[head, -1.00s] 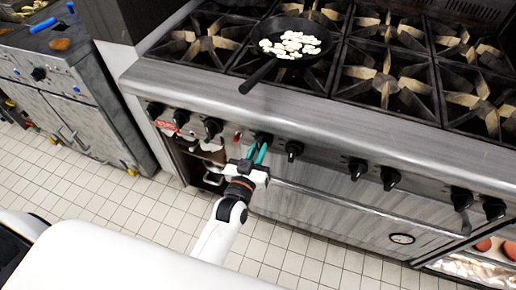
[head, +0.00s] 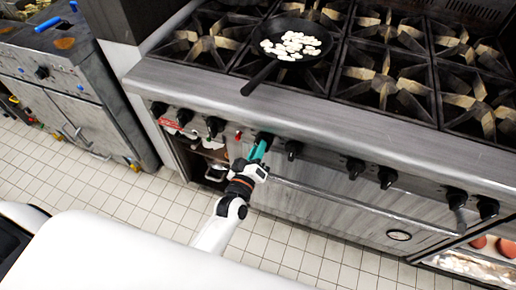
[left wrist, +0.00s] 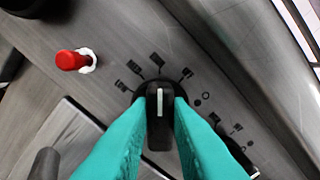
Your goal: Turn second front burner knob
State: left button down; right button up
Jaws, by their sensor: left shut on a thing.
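The black burner knob (head: 264,136) is on the stove's front panel (head: 325,148), just right of a small red button (head: 238,134). My left gripper (head: 259,148) has its teal fingers closed on this knob from the front. In the left wrist view the knob (left wrist: 160,103) sits between the two fingertips, and its white line points nearly straight up in the picture. Printed marks arc around it. The red button (left wrist: 70,60) shows at upper left there. Another black knob (head: 294,149) is to the right, apart from the gripper. My right gripper is out of view.
A black pan (head: 265,77) with pale pieces stands on the stove's grates, its handle towards the front edge. More knobs (head: 355,168) line the panel. An oven handle bar (head: 350,202) runs below. Tiled floor (head: 150,205) is clear in front.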

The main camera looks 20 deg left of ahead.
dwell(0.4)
pick_arm(q)
jog(key=c, duration=1.3)
grip_release()
jog(key=shift+c, duration=0.2)
jog(key=shift+s, duration=0.1)
jog(key=s, duration=1.2)
jog(key=shift+a+b, duration=0.2)
jog(key=shift+b, duration=0.15)
jog(key=shift+w, duration=0.1)
